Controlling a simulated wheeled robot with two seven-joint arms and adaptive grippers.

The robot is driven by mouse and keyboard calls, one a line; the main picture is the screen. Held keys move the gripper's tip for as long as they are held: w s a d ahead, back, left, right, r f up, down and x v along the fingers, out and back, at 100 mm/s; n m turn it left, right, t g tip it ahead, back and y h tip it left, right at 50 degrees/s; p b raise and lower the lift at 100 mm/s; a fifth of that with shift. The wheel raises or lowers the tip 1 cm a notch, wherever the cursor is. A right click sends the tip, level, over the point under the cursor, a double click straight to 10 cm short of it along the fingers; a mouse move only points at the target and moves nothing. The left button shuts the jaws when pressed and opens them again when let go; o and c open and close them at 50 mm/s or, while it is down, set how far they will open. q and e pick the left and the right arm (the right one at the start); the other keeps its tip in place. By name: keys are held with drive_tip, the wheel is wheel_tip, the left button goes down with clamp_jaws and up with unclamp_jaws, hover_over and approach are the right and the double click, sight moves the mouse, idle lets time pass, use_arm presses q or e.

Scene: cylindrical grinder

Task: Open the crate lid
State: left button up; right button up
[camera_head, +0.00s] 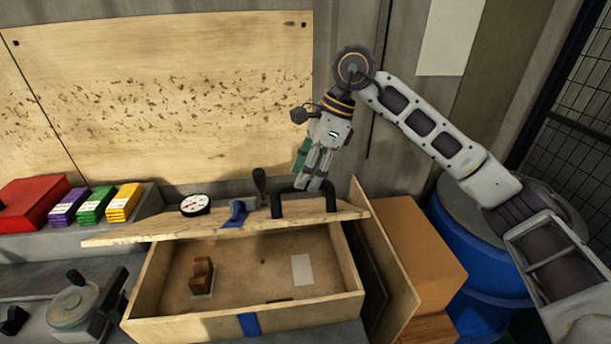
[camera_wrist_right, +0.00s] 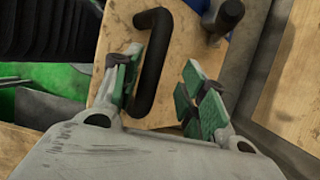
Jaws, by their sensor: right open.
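The wooden crate (camera_head: 150,290) stands open in the head view, with its inside visible. Its lid (camera_head: 160,228) is raised at the back of the crate, seen at a shallow angle. A black bar handle (camera_head: 277,205) and a blue latch part (camera_head: 238,213) are on the lid. My right gripper (camera_head: 314,182) is open at the handle. In the right wrist view, the handle (camera_wrist_right: 152,65) lies between the spread fingers (camera_wrist_right: 165,95), nearer the left finger; contact is unclear. The lid (camera_wrist_right: 185,50) is behind it. My left gripper is not in view.
A brown block (camera_head: 203,275) and white paper (camera_head: 302,268) lie inside the crate. A dial gauge (camera_head: 195,205) and coloured boxes (camera_head: 95,205) are at the left. A cardboard box (camera_head: 415,245) and blue drum (camera_head: 480,260) stand at the right.

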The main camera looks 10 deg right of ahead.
drive_tip(key=v, duration=1)
drive_tip(key=shift+r, duration=0.35)
drive_tip(key=shift+d, duration=0.1)
